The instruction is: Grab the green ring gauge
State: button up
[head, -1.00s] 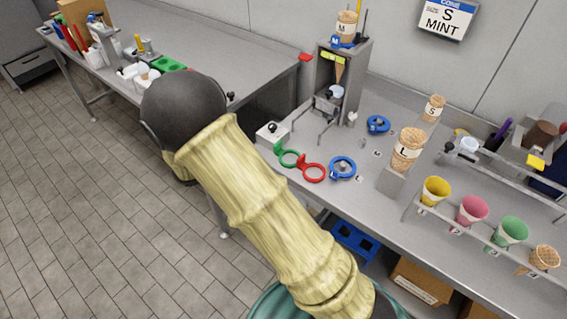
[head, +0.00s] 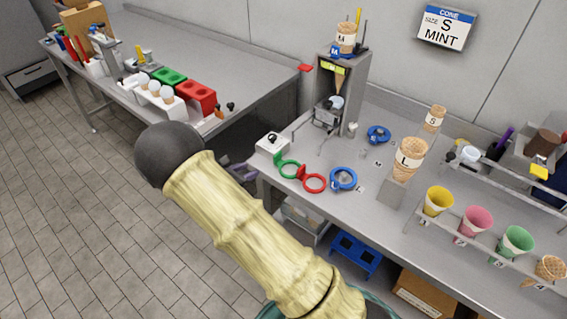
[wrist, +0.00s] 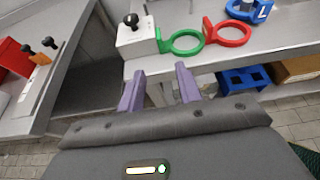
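The green ring gauge (head: 288,168) lies on the counter near its front left edge, an open ring with an upright green tab at its left end. It also shows in the wrist view (wrist: 183,50), ahead of and above my fingers. My gripper (wrist: 158,80) has two purple fingers spread apart with nothing between them. It is off the counter's front edge, short of the green ring and not touching it. In the head view my arm hides most of the gripper; only a bit of purple (head: 240,170) shows.
A red ring gauge (head: 314,182) sits directly right of the green one, and a blue ring (head: 343,179) beyond it. A white box with a black knob (head: 272,143) stands just left. The counter's front edge lies between gripper and ring. A second table (head: 230,60) stands left.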

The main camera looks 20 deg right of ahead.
jog(key=p, duration=0.1)
send_near(274, 160)
jog(key=w+d, duration=0.1)
jog(key=shift+w+d+f, duration=0.3)
jog(key=shift+d, duration=0.15)
jog(key=p+x, duration=0.1)
jog(key=x, duration=0.4)
jog(key=shift+f+p, duration=0.25)
jog(key=shift+p, duration=0.15)
jog(key=shift+c, duration=0.2)
grip_shut()
